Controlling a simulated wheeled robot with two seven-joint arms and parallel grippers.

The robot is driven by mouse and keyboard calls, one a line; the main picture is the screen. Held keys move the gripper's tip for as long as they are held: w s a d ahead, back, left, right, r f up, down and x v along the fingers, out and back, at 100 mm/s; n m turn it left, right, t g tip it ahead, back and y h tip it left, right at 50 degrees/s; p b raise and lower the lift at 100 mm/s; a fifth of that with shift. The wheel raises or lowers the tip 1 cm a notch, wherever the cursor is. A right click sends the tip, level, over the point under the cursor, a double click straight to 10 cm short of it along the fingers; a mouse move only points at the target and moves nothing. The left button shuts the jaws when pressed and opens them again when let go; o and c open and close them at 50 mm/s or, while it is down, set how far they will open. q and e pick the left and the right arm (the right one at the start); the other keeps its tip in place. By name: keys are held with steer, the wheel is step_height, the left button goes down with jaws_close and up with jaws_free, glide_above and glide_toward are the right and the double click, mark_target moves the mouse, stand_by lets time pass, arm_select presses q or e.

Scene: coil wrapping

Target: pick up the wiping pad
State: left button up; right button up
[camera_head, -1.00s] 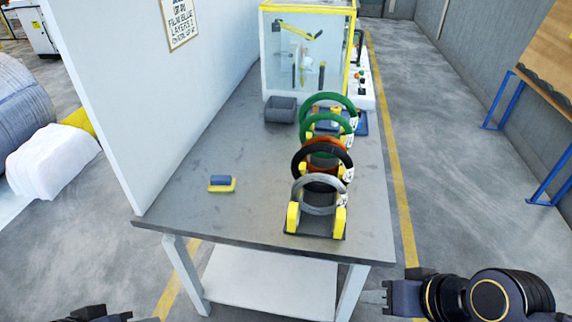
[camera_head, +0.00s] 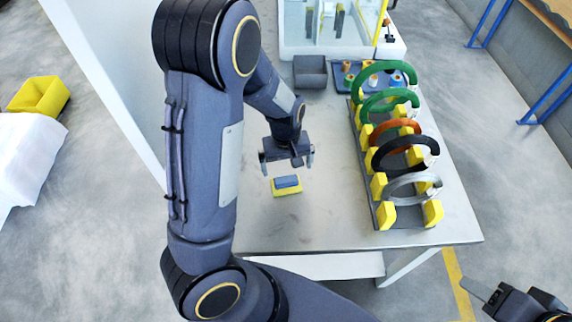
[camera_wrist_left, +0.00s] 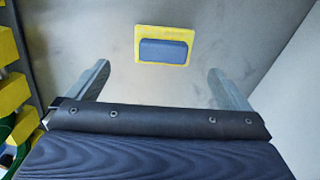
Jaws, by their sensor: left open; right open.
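The wiping pad (camera_head: 287,186) lies flat on the grey table, a yellow base with a blue block on top. It also shows in the left wrist view (camera_wrist_left: 163,47), ahead of and between the two fingers. My left gripper (camera_head: 289,170) is open and empty, above and just behind the pad in the head view, not touching it. In the left wrist view its fingers (camera_wrist_left: 158,80) are spread wide. My right gripper (camera_head: 474,290) is open and empty at the lower right, off the table's front edge.
A rack (camera_head: 375,217) with yellow supports holds several coils on the right of the table. A grey bin (camera_head: 310,72) and a blue tray with small spools (camera_head: 350,82) stand at the back, before a glass-sided case. A white panel (camera_head: 100,75) borders the left. Table around the pad is clear.

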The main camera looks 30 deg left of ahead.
mark_target(286, 179)
arm_select(q)
steer(key=shift+w+a+f, duration=0.25)
steer(key=shift+w+f, duration=0.05)
steer(key=shift+w, duration=0.05)
steer(key=f, duration=0.7)
steer(key=shift+s+d+f+p, duration=0.1)
steer(key=shift+s+f+p, duration=0.2)
steer(key=shift+s, duration=0.1)
steer(key=c, duration=0.9)
steer(key=shift+r, duration=0.15)
steer(key=shift+r, duration=0.25)
step_height(286, 179, up, 3)
steer(key=shift+w+f+b, duration=0.1)
steer(key=shift+f+b, duration=0.1)
steer(key=shift+b, duration=0.25)
steer(key=w+d+r, duration=0.1)
steer(key=w+r, duration=0.2)
steer(key=w, duration=0.1)
steer(key=w+d+r+b, duration=0.1)
steer(key=w+r, duration=0.2)
steer(key=w, duration=0.2)
steer(key=w+d+r+b, duration=0.1)
steer(key=w+r, duration=0.2)
steer(key=w, duration=0.1)
steer(key=shift+w+d+r, duration=0.15)
steer(key=shift+w+r, duration=0.1)
steer(key=shift+r, duration=0.1)
